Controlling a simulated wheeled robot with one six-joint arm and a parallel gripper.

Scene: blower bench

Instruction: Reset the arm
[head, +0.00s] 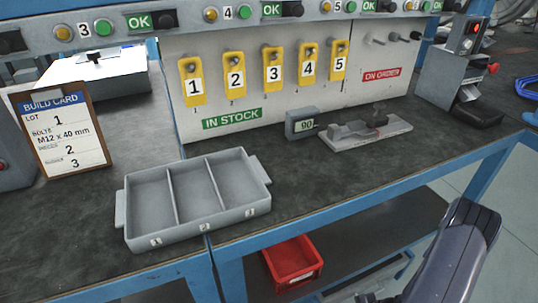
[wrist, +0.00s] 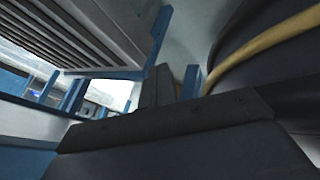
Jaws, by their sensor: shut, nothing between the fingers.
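My arm rises at the lower right of the head view, in front of the bench and apart from it. My gripper (wrist: 163,88) shows in the wrist view as dark finger shapes beyond the broad dark wrist housing. The fingers are together and hold nothing. In the head view I cannot make out the fingertips clearly. The wrist view looks up past slanted blue frame parts and a grey ribbed surface, with a yellow band at the upper right.
The bench (head: 320,165) carries a three-compartment grey tray (head: 147,240), empty, a build card (head: 62,130), a grey "90" display (head: 302,123) and a grey fixture (head: 365,130). Several yellow numbered tags hang on the back panel (head: 375,100). A red bin (head: 292,262) sits on the lower shelf.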

